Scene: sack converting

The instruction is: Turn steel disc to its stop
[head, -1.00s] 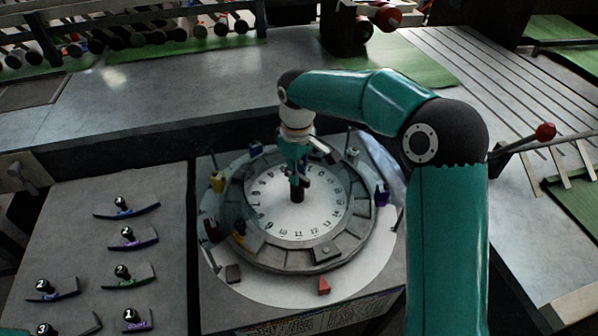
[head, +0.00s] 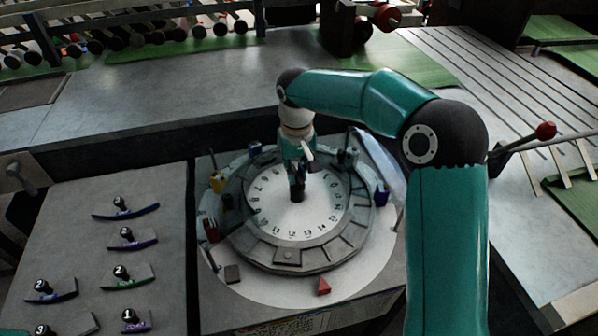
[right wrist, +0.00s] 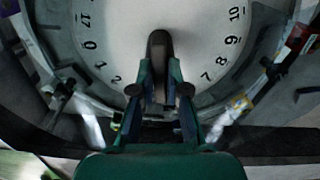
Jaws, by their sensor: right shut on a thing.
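The steel disc (head: 318,212) lies flat in the round fixture, with a pale face and black numbers around its edge. It also shows in the right wrist view (right wrist: 205,40). A dark upright post (right wrist: 159,50) stands at its centre. My right gripper (head: 297,186) points down over the centre and is shut on this post. In the right wrist view the two fingers (right wrist: 160,82) sit on either side of it. A grey segmented ring (head: 318,254) with a small stud (head: 288,257) surrounds the face. My left gripper is not in view.
Small coloured blocks stand around the ring: yellow (head: 218,183), blue (head: 382,196) and a red wedge (head: 323,286) in front. Several black-knobbed tools (head: 126,236) lie on the left panel. A red-knobbed lever (head: 545,131) stands at right. The grey bench behind is mostly clear.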

